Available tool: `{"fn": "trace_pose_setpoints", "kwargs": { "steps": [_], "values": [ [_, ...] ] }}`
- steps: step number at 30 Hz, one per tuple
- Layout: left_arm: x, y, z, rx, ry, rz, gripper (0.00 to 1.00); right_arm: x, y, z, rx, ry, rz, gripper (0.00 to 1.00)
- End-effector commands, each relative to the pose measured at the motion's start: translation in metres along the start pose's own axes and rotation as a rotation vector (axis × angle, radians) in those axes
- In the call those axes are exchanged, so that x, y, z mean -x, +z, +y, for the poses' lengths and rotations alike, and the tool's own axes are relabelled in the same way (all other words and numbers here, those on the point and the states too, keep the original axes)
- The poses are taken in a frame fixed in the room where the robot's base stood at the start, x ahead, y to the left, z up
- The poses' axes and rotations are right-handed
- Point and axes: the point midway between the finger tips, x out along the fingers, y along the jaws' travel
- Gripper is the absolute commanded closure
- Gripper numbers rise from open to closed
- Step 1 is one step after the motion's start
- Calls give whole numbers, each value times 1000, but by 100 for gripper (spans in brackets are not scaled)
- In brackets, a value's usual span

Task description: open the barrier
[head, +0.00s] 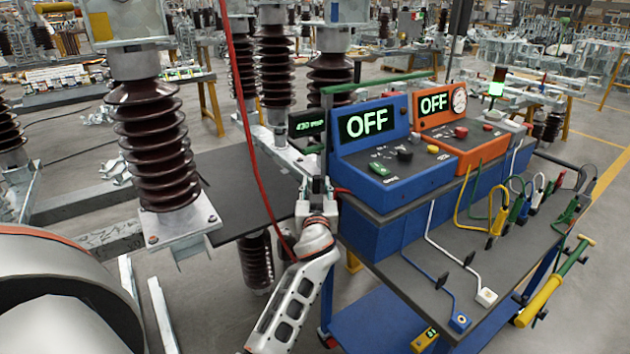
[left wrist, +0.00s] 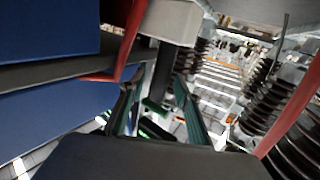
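No barrier can be named with certainty. A thin red line or strap (head: 240,105) runs from the top edge down to near my left wrist in the head view. Red strips, left (left wrist: 127,42) and right (left wrist: 292,112), also show in the left wrist view. My left gripper (head: 317,186) is raised beside the blue console's left side, next to a green upright post (head: 327,125). In the left wrist view its two dark-green fingers (left wrist: 158,90) stand apart, with a dark upright behind the gap. I cannot tell whether it touches anything. My right gripper is out of view.
A blue console (head: 385,155) and an orange console (head: 455,125), both reading OFF, stand on a cart (head: 400,275) with cables and clamps. Brown ribbed insulators (head: 155,145) stand at left. A dark flat panel (head: 235,180) lies behind my gripper.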

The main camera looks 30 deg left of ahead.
Motion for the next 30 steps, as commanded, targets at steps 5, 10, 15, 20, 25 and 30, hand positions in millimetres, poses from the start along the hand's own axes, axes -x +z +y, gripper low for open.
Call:
{"fn": "trace_pose_setpoints", "kwargs": {
  "steps": [5, 10, 15, 20, 25, 30],
  "values": [
    [2, 0, 1, 0, -1, 0, 67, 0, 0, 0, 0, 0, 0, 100],
    [2, 0, 2, 0, -2, 0, 67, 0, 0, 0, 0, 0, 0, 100],
    [2, 0, 1, -1, -2, 0, 67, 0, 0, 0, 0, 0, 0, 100],
    [2, 0, 2, 0, -2, 0, 100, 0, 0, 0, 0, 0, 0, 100],
    [2, 0, 1, 0, -2, 0, 100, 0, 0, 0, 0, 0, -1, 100],
    [-1, 0, -2, 0, -2, 0, 100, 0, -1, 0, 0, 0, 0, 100]
  ]
}}
